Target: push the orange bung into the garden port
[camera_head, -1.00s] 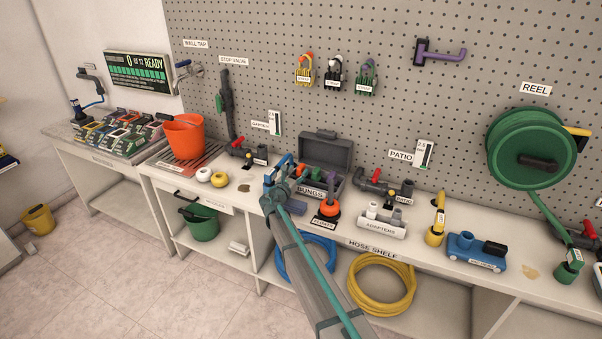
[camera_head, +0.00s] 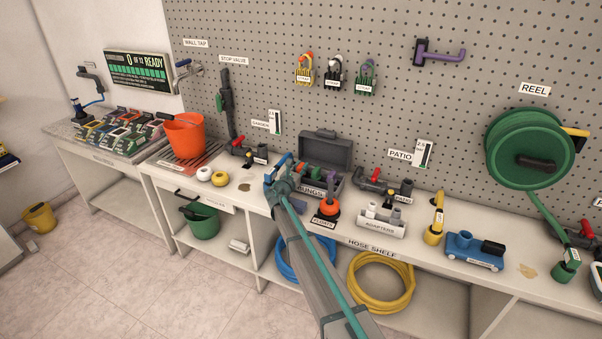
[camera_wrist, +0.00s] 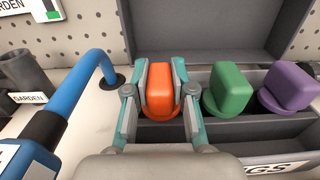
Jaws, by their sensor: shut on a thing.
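The orange bung (camera_wrist: 160,98) is between the two fingers of my gripper (camera_wrist: 161,72), which is shut on it, at the left end of the grey bung case (camera_wrist: 255,145). I cannot tell whether it is still seated or slightly raised. Green (camera_wrist: 230,88) and purple (camera_wrist: 288,88) bungs stand in the case to its right. The garden port, a grey pipe fitting with a red handle (camera_head: 240,148), is on the bench left of the case. Its grey pipe (camera_wrist: 28,90) with a GARDEN label shows at the left of the wrist view. Its opening is not clear.
A blue bent pipe (camera_wrist: 85,80) rises between the garden port and my gripper. The open case lid (camera_head: 327,148) stands behind the bungs. The patio port (camera_head: 380,185) is to the right.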

